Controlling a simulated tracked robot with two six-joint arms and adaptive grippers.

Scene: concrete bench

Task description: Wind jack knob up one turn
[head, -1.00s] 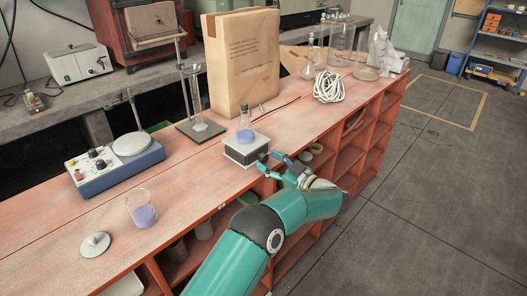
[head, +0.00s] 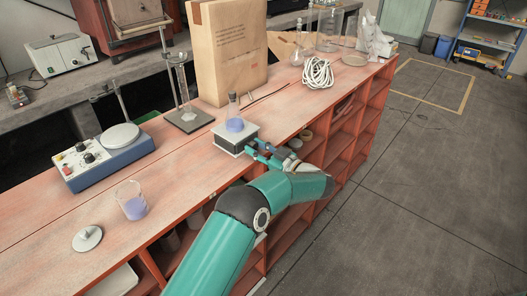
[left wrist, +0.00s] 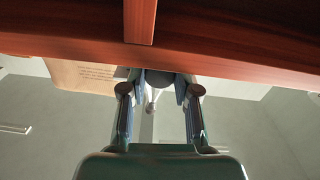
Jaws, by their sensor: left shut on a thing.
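The lab jack (head: 236,141) is a small block with a pale top on the red bench, near its front edge. A round flask with violet liquid (head: 234,124) stands upright on it. My left gripper (head: 258,149) reaches in from the front edge and is at the jack's near right side, where the knob is. In the left wrist view, my two fingers (left wrist: 160,91) stand either side of a dark round part, the jack knob (left wrist: 160,79), and are shut on it. The knob is hidden behind the fingers in the head view. My right gripper is not in view.
A blue-grey stirrer (head: 108,155), a beaker of violet liquid (head: 131,203) and a grey round lid (head: 87,238) are to the left. A stand (head: 187,118), a big paper bag (head: 228,55) and a white rope coil (head: 317,73) are behind. Open shelves lie below the bench.

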